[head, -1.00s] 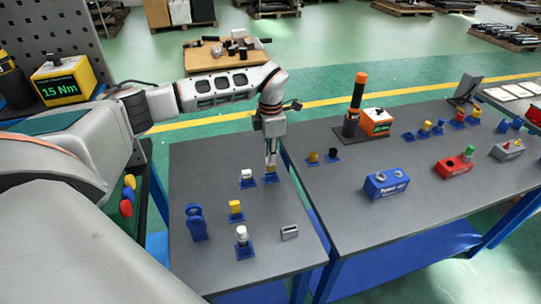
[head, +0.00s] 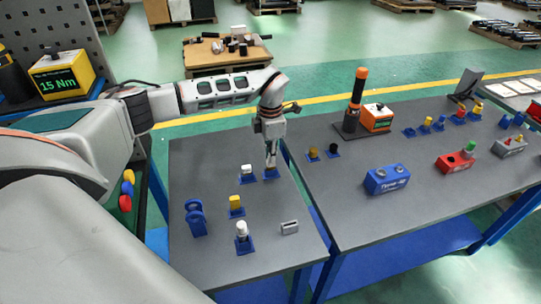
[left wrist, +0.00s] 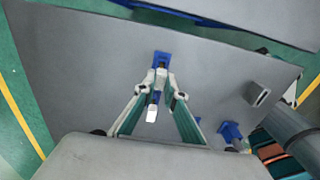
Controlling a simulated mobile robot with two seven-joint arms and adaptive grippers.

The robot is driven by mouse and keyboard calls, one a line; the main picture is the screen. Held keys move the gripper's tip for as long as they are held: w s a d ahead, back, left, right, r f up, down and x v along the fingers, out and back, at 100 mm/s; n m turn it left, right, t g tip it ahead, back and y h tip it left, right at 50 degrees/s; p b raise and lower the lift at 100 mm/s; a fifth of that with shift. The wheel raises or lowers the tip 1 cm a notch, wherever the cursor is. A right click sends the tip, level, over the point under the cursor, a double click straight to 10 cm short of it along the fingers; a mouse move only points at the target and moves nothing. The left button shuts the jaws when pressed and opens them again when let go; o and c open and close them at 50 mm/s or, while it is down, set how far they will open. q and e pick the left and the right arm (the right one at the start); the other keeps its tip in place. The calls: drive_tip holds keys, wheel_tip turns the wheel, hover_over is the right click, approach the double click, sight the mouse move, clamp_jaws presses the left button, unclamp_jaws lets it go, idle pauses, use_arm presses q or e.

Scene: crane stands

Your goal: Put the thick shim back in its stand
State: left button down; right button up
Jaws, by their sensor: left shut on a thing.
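My left gripper (head: 271,161) points down at a small blue stand (head: 271,174) near the back right of the near table. It is shut on a small piece, taken to be the thick shim, mostly hidden between the fingers. In the left wrist view the fingertips (left wrist: 161,74) close right at the blue stand (left wrist: 162,55). I cannot tell whether the piece is seated in it. My right gripper is not in view.
A white-topped piece (head: 247,168) stands close left of the gripper; it also shows in the left wrist view (left wrist: 151,114). A yellow piece (head: 235,202), a white piece (head: 242,229), a blue holder (head: 195,217) and a grey slotted block (head: 289,227) stand nearer.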

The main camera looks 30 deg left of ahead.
use_arm(q)
drive_tip(key=shift+f, duration=0.35)
drive_tip(key=c, duration=2)
unclamp_jaws()
wheel_tip(320, 180, up, 3)
drive_tip(key=p, duration=0.2)
drive_tip(key=shift+p, duration=0.4)
drive_tip(key=shift+r, duration=0.95)
wheel_tip(320, 180, up, 12)
drive_tip(key=shift+r, duration=0.1)
